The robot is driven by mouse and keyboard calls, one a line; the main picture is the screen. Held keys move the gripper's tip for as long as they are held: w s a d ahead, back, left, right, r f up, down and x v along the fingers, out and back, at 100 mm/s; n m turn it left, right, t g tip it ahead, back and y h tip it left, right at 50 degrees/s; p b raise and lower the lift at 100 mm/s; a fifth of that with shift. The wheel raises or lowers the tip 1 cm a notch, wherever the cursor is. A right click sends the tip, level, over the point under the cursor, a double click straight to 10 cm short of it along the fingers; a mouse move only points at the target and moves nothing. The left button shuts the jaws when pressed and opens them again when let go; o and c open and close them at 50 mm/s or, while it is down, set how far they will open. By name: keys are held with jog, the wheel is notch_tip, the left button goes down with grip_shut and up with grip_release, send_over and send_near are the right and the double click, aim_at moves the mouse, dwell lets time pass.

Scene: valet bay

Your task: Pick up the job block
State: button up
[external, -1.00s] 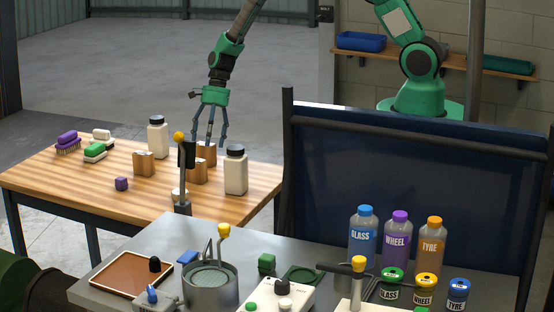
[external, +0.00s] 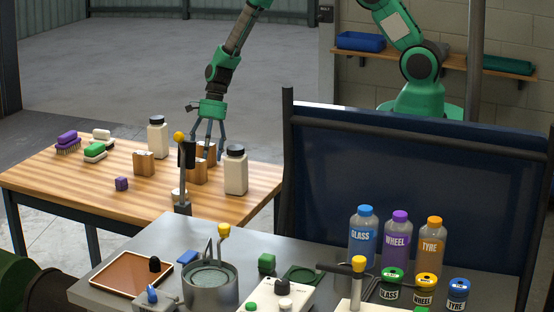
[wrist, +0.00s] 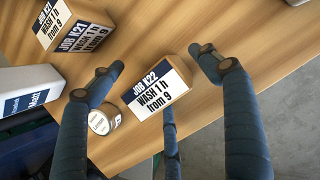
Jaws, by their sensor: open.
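Several wooden job blocks with printed labels stand on the wooden table. In the wrist view the block marked JOB K22 (wrist: 158,92) sits between my spread fingers, apart from both fingertips at its sides. The block marked JOB K21 (wrist: 72,30) is at the upper left. My gripper (wrist: 157,72) is open and empty; a third finger reaches up just below the K22 block. In the external view my gripper (external: 207,150) is low over the rear block (external: 211,151), its fingers partly hiding it. A middle block (external: 198,172) and a left block (external: 143,164) stand nearby.
A white bottle (external: 236,173) stands close to the right of my gripper, another (external: 157,138) at the back left. A small round tin (wrist: 104,119) is near a finger.

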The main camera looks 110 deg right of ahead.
grip_shut()
jog(key=shift+r, duration=0.15)
jog(key=shift+r, duration=0.25)
notch_tip(320, 180, up, 3)
jog(key=shift+r+p, duration=0.1)
jog(key=shift+p, duration=0.45)
jog(key=s+a, duration=0.2)
jog(key=s, duration=0.2)
jog(key=s+a, duration=0.3)
jog(key=s, duration=0.2)
jog(key=s+a+r, duration=0.1)
jog(key=s+a, duration=0.2)
jog(key=s, duration=0.1)
jog(key=shift+s+a+p, duration=0.15)
jog(key=shift+s+p, duration=0.2)
